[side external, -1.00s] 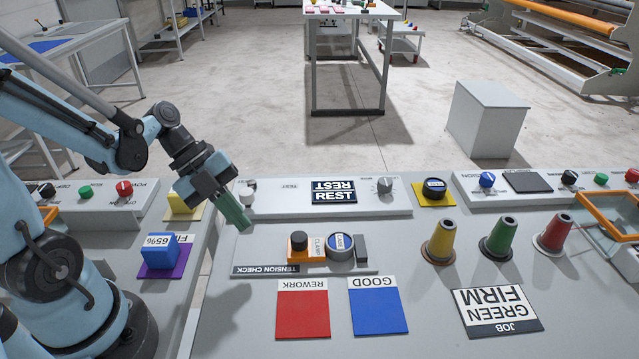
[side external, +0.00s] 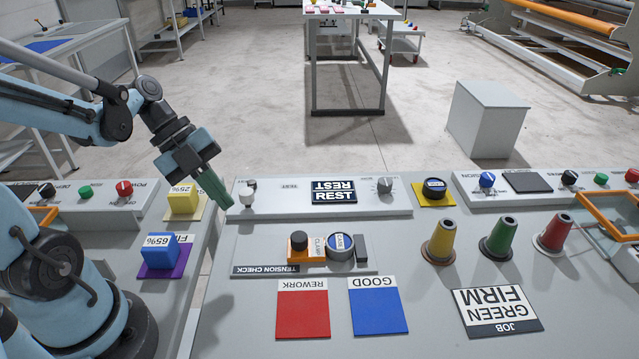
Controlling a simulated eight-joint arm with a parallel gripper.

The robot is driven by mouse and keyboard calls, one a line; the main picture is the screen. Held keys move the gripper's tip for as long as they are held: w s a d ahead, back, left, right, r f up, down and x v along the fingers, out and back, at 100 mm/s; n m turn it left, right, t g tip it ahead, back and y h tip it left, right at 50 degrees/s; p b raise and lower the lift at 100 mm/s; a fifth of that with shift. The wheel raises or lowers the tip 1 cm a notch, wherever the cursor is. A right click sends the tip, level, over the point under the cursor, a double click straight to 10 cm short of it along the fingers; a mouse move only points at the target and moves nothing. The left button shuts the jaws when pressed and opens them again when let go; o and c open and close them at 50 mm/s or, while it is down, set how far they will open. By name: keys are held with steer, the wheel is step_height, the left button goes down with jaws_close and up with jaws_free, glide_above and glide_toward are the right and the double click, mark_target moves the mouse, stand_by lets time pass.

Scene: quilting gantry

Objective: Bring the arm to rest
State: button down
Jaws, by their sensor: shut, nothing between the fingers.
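My gripper (side external: 222,200) has green fingers that are shut and empty. It hangs tilted down and to the right above the bench, near the left end of the white raised panel. The black and white REST plate (side external: 334,191) is on that panel, to the right of my gripper and apart from it. One of its two REST words reads upright and the other upside down.
A yellow block (side external: 183,199) and a blue 65% block (side external: 158,251) stand left of my gripper. The tension check plate (side external: 262,252) carries a clamp knob and a round gauge. Yellow (side external: 439,243), green (side external: 497,238) and red (side external: 553,233) cones stand at right.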

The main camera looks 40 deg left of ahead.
steer(key=w+d+r+n+t+y, duration=0.1)
steer(key=n+y, duration=0.1)
steer(key=n, duration=0.5)
steer(key=w+r+n+t+y, duration=0.1)
steer(key=n+t+y, duration=0.1)
steer(key=n, duration=0.6)
steer(key=w+d+r+n+t+y, duration=0.1)
steer(key=n+y, duration=0.1)
steer(key=n, duration=0.5)
steer(key=shift+d+t+y, duration=0.3)
steer(key=shift+t+y, duration=0.1)
